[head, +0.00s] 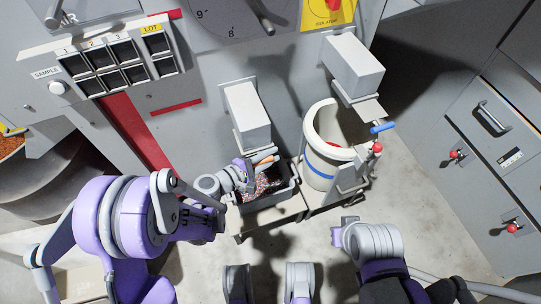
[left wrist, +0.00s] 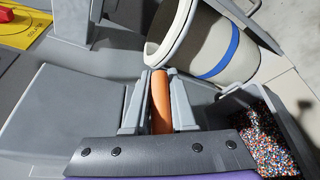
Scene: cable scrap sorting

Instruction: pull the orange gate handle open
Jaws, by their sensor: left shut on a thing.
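The orange gate handle (left wrist: 161,103) is a short orange bar in front of a grey chute housing (left wrist: 65,115). In the left wrist view it lies between the two grey fingers of my left gripper (left wrist: 159,108), which are shut on it. In the head view the orange handle (head: 265,158) shows as a small piece beside my left gripper (head: 256,165), below the grey box-shaped chute (head: 247,115). The gripper hides part of the handle, and the gate itself cannot be made out. My right gripper (head: 342,232) is at the lower right, away from the handle; its jaws are unclear.
A grey bin (head: 272,200) with multicoloured granules stands below the chute. A white drum (head: 322,176) with a blue band stands to its right, near a blue handle (head: 383,128). Grey cabinets with red knobs (head: 457,155) line the right. Floor between is clear.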

